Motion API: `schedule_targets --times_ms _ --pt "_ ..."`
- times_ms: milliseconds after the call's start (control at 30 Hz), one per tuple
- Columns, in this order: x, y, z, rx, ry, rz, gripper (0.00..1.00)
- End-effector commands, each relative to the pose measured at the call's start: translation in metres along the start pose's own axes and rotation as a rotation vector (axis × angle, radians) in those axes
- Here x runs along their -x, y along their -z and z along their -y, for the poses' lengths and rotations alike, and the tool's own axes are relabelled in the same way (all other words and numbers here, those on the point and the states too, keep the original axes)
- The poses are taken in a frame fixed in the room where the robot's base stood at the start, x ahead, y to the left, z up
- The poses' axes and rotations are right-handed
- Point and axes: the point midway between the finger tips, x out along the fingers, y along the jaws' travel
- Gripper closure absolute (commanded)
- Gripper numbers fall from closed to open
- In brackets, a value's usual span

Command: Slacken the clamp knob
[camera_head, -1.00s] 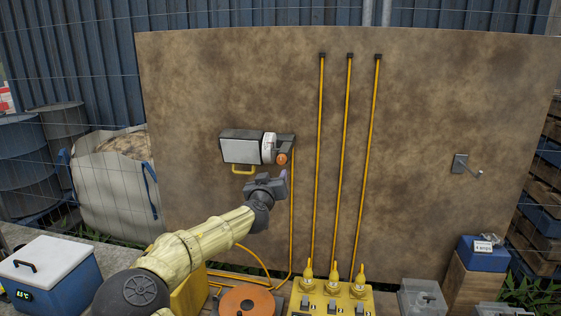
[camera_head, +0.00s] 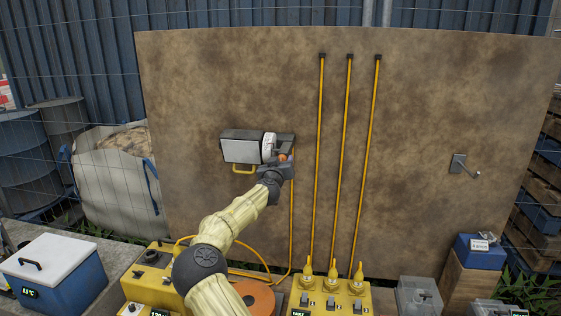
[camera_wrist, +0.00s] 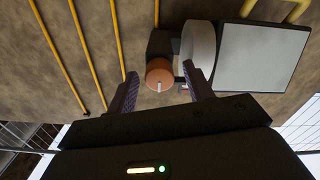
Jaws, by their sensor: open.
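The clamp knob is orange and round with a pale mark; it shows at the right end of the wall-mounted device in the head view (camera_head: 283,157) and in the wrist view (camera_wrist: 159,73). The device (camera_head: 240,150) has a pale front panel, a white round collar and a yellow handle. My gripper (camera_head: 287,160) is open at the device's right end, partly covering the knob's surroundings. In the wrist view, the knob lies between my two spread fingers (camera_wrist: 160,69), nearer the left one. I cannot tell whether either finger touches it or how deep they reach.
Several yellow tubes (camera_head: 349,150) run up the brown board right of the device. A bent metal hook (camera_head: 466,165) is farther right. Below are a yellow switch box (camera_head: 330,298), an orange disc (camera_head: 257,299) and a blue cooler (camera_head: 62,280). The board between the tubes and hook is bare.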

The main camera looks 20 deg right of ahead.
Motion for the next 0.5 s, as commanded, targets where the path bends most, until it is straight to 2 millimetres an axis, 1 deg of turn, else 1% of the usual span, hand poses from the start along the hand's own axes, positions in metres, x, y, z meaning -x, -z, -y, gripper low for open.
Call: schedule_targets --times_ms 267,400,500 --pt "-0.0009 -0.0003 0.0001 0.0 0.0 0.0 0.48" --pt "-0.0008 -0.0002 0.0001 0.001 0.0 0.0 0.76" --pt "-0.0008 -0.0001 0.0002 0.001 0.0 0.0 0.93"
